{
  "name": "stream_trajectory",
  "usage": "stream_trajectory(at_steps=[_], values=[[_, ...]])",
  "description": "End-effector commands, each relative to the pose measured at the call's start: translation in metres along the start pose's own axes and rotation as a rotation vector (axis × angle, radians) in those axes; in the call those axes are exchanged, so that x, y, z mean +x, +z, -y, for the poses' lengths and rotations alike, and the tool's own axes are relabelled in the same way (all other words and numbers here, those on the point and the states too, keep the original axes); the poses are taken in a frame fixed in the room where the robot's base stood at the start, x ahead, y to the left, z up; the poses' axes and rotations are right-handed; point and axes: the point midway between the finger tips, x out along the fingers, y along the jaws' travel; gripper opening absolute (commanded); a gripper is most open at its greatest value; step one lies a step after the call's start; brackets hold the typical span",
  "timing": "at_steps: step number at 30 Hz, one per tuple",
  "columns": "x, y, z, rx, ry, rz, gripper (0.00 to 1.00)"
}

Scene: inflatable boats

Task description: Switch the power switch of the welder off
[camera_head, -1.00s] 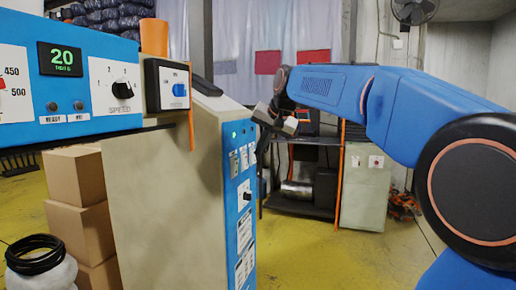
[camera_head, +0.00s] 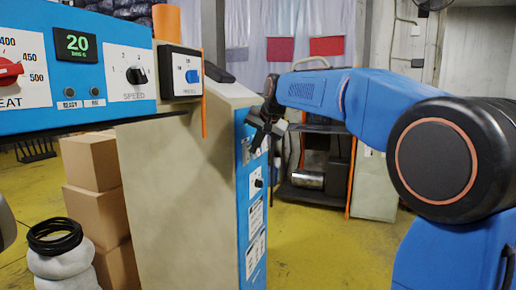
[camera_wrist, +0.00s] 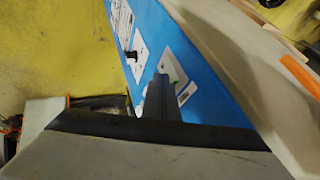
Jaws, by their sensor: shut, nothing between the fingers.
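The welder control panel (camera_head: 120,70) is blue, with a red heat knob (camera_head: 8,71), a lit green "20" display (camera_head: 76,44) and a black speed knob (camera_head: 136,75). A dark box with a blue rotary switch (camera_head: 192,76) adjoins it. The cream cabinet (camera_head: 175,190) has a blue front strip with white plates and a black knob (camera_head: 258,183). My gripper (camera_head: 254,147) is shut and empty at the strip's upper part, hiding switches there. In the wrist view my gripper (camera_wrist: 160,92) partly covers a white plate (camera_wrist: 173,68) on the strip; contact is unclear.
A dark shelf (camera_head: 308,165) and a pale cabinet (camera_head: 373,185) stand behind my arm.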

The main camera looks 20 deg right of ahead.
Motion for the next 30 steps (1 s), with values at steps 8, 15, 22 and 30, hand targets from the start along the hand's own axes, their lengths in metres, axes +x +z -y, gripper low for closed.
stream_trajectory(at_steps=[8,15,22,30], values=[[0.002,-0.001,0.008,-0.002,-0.001,0.001,0.00],[0.002,-0.001,0.007,0.000,0.000,0.000,0.00],[-0.003,-0.004,0.009,0.000,0.000,0.000,0.00],[-0.010,-0.008,0.014,0.000,0.000,0.000,0.00]])
